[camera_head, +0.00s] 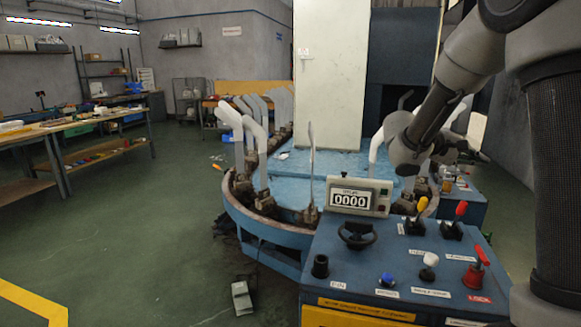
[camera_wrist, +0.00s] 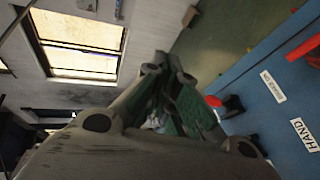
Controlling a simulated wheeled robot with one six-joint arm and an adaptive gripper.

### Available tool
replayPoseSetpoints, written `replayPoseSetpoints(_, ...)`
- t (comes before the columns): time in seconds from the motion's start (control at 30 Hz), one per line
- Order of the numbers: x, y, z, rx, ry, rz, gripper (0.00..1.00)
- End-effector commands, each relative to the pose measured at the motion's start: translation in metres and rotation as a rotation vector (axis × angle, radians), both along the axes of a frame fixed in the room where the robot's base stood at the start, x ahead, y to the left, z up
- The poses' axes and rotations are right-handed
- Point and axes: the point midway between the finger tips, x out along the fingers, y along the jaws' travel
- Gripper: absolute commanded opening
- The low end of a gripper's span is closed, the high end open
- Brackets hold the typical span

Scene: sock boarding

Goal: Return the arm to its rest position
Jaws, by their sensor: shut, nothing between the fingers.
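My gripper (camera_wrist: 168,68) is in the wrist view, its dark fingers shut and brought together near the middle, with nothing between them. In the head view my arm comes in from the right and bends down to a wrist joint above the control console (camera_head: 400,262); I cannot make out the fingers there. In the wrist view the blue console (camera_wrist: 262,100) lies to the right of the fingers, apart from them, with a red lever (camera_wrist: 304,46) and a "HAND" label (camera_wrist: 304,134).
The console bears a counter reading 0000 (camera_head: 358,196), a red-handled lever (camera_head: 475,270) and other knobs. Behind it a round boarding machine carries upright pale sock forms (camera_head: 258,150). Workbenches (camera_head: 70,125) stand at the left. The green floor (camera_head: 130,240) between is mostly clear.

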Motion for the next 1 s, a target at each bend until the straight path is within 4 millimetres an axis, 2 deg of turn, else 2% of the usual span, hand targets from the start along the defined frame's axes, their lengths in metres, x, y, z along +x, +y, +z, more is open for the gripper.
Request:
replayPoseSetpoints(0.03,-0.031,-0.005,0.012,0.076,-0.003,-0.047,0.0)
replayPoseSetpoints(0.07,-0.05,-0.007,0.015,0.13,-0.001,-0.072,0.0)
replayPoseSetpoints(0.1,-0.074,-0.007,0.018,0.204,0.003,-0.1,0.0)
replayPoseSetpoints(0.2,-0.131,0.001,0.017,0.399,-0.003,-0.142,0.0)
replayPoseSetpoints(0.3,-0.179,0.019,0.01,0.604,-0.029,-0.141,0.0)
replayPoseSetpoints(0.43,-0.229,0.054,-0.002,0.863,-0.095,-0.081,0.0)
replayPoseSetpoints(0.53,-0.253,0.084,-0.01,1.028,-0.155,-0.007,0.0)
replayPoseSetpoints(0.7,-0.273,0.121,-0.016,1.203,-0.242,0.109,0.0)
replayPoseSetpoints(0.83,-0.277,0.134,-0.016,1.253,-0.272,0.149,0.0)
replayPoseSetpoints(1.0,-0.278,0.135,-0.017,1.26,-0.275,0.154,0.0)
